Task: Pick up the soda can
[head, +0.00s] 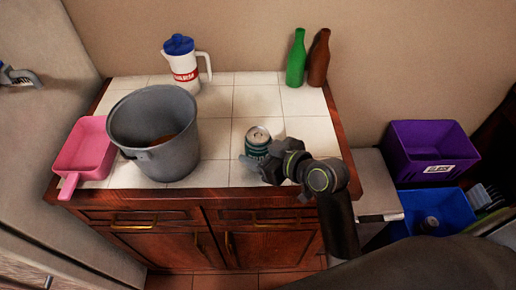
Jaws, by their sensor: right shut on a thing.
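The wrist hides part of the can's right side. I cannot tell whether the can's base touches the tiles. My left gripper is not in the head view.
A grey bucket (188,150) and a pink dustpan (85,150) stand to the left. A white jug (184,68), a green bottle (296,60) and a brown bottle (318,60) are behind. Purple (428,140) and blue (433,205) bins stand right of the counter.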

